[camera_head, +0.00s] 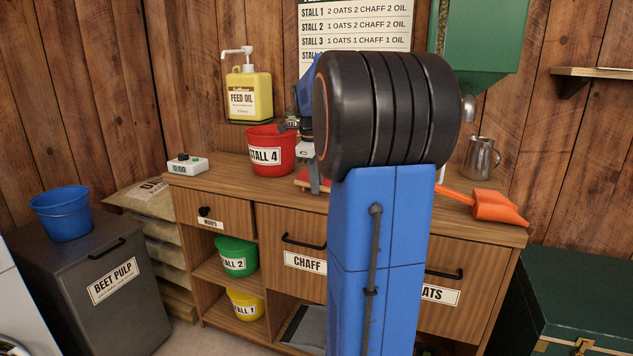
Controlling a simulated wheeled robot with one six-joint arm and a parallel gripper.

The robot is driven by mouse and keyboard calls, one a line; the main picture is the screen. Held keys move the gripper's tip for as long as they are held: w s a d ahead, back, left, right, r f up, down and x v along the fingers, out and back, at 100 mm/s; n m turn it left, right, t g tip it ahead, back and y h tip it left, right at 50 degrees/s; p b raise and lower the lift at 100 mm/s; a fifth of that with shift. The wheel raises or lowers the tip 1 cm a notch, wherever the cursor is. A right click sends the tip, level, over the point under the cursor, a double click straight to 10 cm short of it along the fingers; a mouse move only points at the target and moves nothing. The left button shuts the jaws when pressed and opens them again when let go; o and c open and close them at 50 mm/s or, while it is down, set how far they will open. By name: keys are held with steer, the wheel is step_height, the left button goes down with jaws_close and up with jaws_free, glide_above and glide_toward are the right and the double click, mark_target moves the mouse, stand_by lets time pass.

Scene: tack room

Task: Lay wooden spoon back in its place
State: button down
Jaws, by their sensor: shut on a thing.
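My gripper (306,152) shows only in part, at the left edge of my own arm, above the wooden counter (213,183). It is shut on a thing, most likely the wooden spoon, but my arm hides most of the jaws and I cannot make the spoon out. The gripper is just right of the red bucket (283,165) marked STALL 4. A small red and light wooden piece (302,180) shows on the counter below the gripper. I cannot tell what it is.
An orange scoop (495,207) and a metal mug (480,158) are right. A green dispenser (487,35) hangs above. My arm hides the counter's middle. The front left counter top is clear.

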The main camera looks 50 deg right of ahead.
steer(key=c, duration=1.7)
jaws_free()
steer(key=shift+o, duration=0.2)
steer(key=s+a+r, duration=0.1)
steer(key=a+r, duration=0.2)
steer(key=r, duration=1.4)
steer(key=shift+r, duration=0.15)
step_height(320, 180, up, 8)
steer(key=shift+s+a, duration=0.1)
steer(key=shift+a, duration=0.05)
